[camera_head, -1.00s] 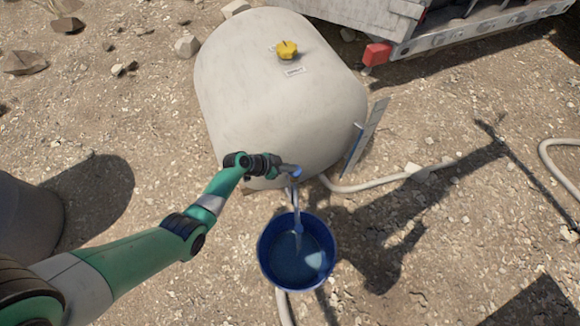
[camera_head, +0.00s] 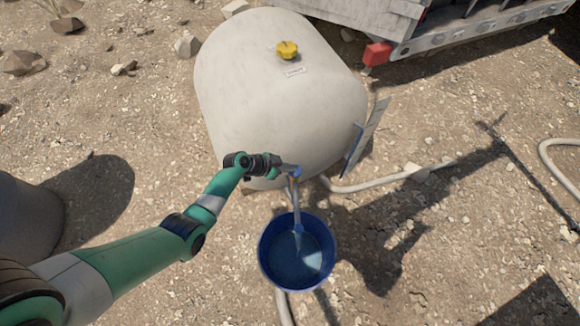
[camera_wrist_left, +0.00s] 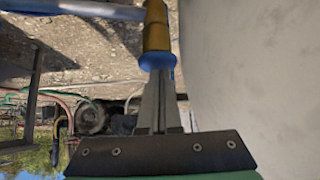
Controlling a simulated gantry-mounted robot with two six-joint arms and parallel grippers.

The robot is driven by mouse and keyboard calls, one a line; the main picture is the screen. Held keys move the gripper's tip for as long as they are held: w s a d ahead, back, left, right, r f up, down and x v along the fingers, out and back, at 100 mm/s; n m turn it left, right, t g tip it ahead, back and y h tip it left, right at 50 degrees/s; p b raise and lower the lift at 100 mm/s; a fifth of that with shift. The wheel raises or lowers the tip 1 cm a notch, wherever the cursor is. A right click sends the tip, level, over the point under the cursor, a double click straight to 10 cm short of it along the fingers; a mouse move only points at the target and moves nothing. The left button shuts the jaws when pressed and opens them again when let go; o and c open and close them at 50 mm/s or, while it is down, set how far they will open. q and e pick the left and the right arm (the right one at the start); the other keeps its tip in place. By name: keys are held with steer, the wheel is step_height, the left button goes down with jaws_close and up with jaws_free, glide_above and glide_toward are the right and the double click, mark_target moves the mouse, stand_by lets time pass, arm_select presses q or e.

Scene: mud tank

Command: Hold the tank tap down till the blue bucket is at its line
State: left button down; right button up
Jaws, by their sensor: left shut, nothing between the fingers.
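The pale tank (camera_head: 270,105) lies on the gravel with its tap (camera_head: 297,172) at its near end. My left gripper (camera_head: 290,170) is shut and empty, its fingertips against the blue part of the tap. In the left wrist view the shut fingers (camera_wrist_left: 157,103) meet this blue part (camera_wrist_left: 157,61), below a brass-coloured body (camera_wrist_left: 156,28). A stream of water (camera_head: 296,205) runs from the tap into the blue bucket (camera_head: 264,262) standing below it. Water (camera_head: 292,262) covers the bucket's floor; I cannot make out a fill line. My right gripper is not in view.
A pale hose (camera_head: 385,183) runs right from the tank, and a thin upright board (camera_head: 366,138) stands at its right side. A trailer (camera_head: 440,35) is at the back right. Open gravel lies right of the bucket.

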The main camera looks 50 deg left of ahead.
arm_select(q)
steer(key=shift+s+f, duration=0.25)
stand_by(0.7)
steer(key=s+a+r+p, duration=0.2)
steer(key=s+r+p, duration=0.4)
steer(key=r+p, duration=0.5)
steer(key=p, duration=0.3)
steer(key=shift+s+r, duration=0.15)
steer(key=shift+r, duration=0.15)
steer(key=shift+a, duration=0.1)
